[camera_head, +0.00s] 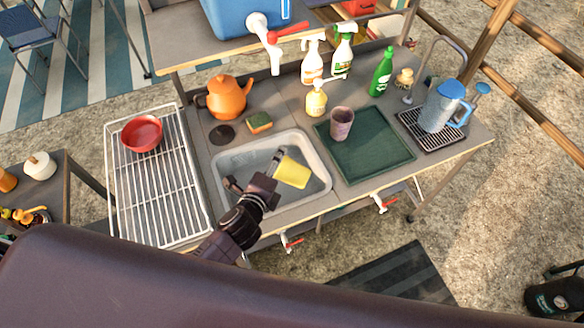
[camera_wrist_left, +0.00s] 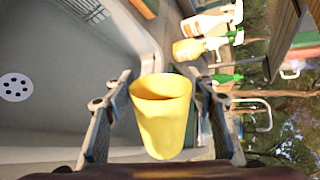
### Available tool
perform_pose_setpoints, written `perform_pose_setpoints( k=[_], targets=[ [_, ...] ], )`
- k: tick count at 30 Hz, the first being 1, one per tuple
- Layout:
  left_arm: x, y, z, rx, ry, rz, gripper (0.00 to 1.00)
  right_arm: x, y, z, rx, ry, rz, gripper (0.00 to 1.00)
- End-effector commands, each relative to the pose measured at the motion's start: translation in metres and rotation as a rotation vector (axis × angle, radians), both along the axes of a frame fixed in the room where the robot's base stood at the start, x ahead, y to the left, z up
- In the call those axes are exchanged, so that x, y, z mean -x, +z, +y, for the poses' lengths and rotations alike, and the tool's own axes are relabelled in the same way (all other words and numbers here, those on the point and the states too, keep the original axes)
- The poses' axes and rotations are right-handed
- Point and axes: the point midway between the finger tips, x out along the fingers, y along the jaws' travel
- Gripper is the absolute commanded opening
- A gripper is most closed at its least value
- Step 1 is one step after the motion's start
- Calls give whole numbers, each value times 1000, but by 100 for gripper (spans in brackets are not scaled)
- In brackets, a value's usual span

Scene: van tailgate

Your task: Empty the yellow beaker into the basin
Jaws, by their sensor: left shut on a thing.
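The yellow beaker (camera_head: 293,172) is held over the pale grey basin (camera_head: 322,172) set into the counter. My left gripper (camera_head: 277,164) is shut on it. In the left wrist view the beaker (camera_wrist_left: 163,120) sits between the two fingers (camera_wrist_left: 163,108), and its open mouth shows. Compared with the bottles behind, it is tipped far over, roughly on its side. No liquid can be made out in it or pouring from it. The basin (camera_wrist_left: 60,60) and its round drain (camera_wrist_left: 15,87) also show there. My right gripper is not in view.
A green mat (camera_head: 375,160) with a purple cup (camera_head: 341,123) lies right of the basin. A sponge (camera_head: 259,122), an orange kettle (camera_head: 227,97) and several bottles stand behind. A wire rack (camera_head: 165,195) with a red bowl (camera_head: 142,133) is on the left.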

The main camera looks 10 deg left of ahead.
Motion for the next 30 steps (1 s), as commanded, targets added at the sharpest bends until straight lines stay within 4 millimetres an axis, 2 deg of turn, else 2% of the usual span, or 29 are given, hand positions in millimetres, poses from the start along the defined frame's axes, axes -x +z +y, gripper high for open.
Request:
perform_pose_setpoints(
  k=[11,24,30],
  targets=[
    [0,7,-1,-483,3,-92,28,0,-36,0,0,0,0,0],
    [0,23,0,-1119,1,-217,28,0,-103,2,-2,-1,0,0],
    [0,35,0,-1290,2,-250,28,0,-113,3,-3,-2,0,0]
  ],
)
